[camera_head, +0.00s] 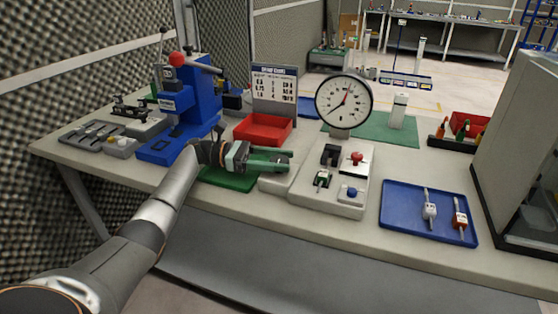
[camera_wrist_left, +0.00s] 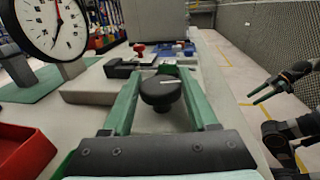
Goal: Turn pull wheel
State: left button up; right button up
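A round black knob with a pale mark on top, which I take to be the pull wheel (camera_wrist_left: 160,92), shows in the left wrist view. My left gripper (camera_wrist_left: 162,74) has its green fingers spread, one on each side of the knob, with visible gaps. In the head view the left gripper (camera_head: 287,161) is low over the bench, left of the grey fixture (camera_head: 325,199); I cannot make out the knob there. My right gripper (camera_wrist_left: 266,91) appears small at the right of the left wrist view, beyond the bench edge; its opening is unclear.
A dial gauge (camera_head: 343,101) stands behind the fixture, which carries a red knob (camera_head: 356,158) and a blue button (camera_head: 350,192). A red bin (camera_head: 264,129) and blue press (camera_head: 190,102) are left. A blue tray (camera_head: 400,211) lies right.

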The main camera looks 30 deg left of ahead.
pick_arm(q)
jog(key=o, duration=0.4)
jog(key=b+v, duration=0.2)
jog(key=v, duration=0.8)
jog(key=shift+s+a+f+b, duration=0.1)
jog(key=shift+s+a+b, duration=0.05)
jog(key=shift+a+b, duration=0.25)
jog(key=shift+s+a+b, duration=0.3)
jog(key=shift+a+b, duration=0.05)
jog(key=shift+a, duration=0.3)
jog(key=shift+s, duration=0.1)
